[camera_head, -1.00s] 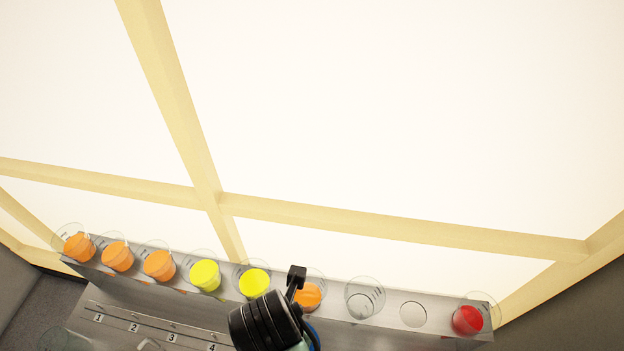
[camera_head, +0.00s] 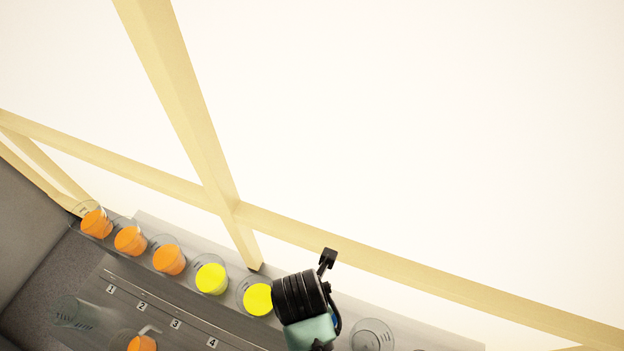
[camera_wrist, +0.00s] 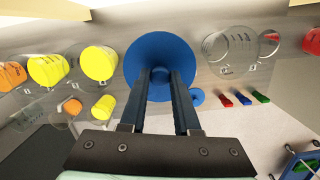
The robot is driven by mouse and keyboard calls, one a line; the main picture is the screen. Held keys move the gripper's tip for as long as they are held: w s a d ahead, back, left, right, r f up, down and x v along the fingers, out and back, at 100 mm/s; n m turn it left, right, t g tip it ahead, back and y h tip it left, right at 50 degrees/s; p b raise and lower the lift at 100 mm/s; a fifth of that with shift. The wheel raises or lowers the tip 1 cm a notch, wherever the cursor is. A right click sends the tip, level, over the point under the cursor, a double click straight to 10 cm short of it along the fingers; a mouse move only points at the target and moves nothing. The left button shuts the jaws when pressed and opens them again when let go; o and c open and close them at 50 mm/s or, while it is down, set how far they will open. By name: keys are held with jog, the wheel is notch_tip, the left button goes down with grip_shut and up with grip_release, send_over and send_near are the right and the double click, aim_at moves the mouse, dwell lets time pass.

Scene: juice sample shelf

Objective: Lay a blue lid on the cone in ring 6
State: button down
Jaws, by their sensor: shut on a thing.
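In the wrist view, my gripper (camera_wrist: 160,80) is shut on a blue lid (camera_wrist: 160,48), a wide round disc held at its middle. The lid lies over the row of cones and hides the place between a yellow cone (camera_wrist: 100,62) and an empty clear cone (camera_wrist: 230,48). The cone in ring 6 is hidden there, so I cannot tell whether the lid touches it. In the head view, my wrist covers the spot right of the second yellow cone (camera_head: 257,299), and the fingertips are hidden.
Orange cones (camera_head: 130,240) and another yellow cone (camera_head: 211,279) stand left along the shelf. A clear cone (camera_head: 372,336) stands right of my wrist. A red cone (camera_wrist: 313,42) is at the wrist view's right edge. Number labels (camera_head: 176,324) mark a lower rail.

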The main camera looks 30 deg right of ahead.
jog(key=shift+f+p, duration=0.4)
jog(key=shift+f, duration=1.7)
jog(key=shift+d+f, duration=0.1)
jog(key=c, duration=0.6)
grip_release()
jog(key=shift+c, duration=0.2)
notch_tip(320, 180, up, 12)
jog(key=a+b, duration=0.1)
jog(key=shift+s+a+b, duration=0.15)
jog(key=shift+s+b, duration=0.15)
jog(key=shift+b, duration=0.1)
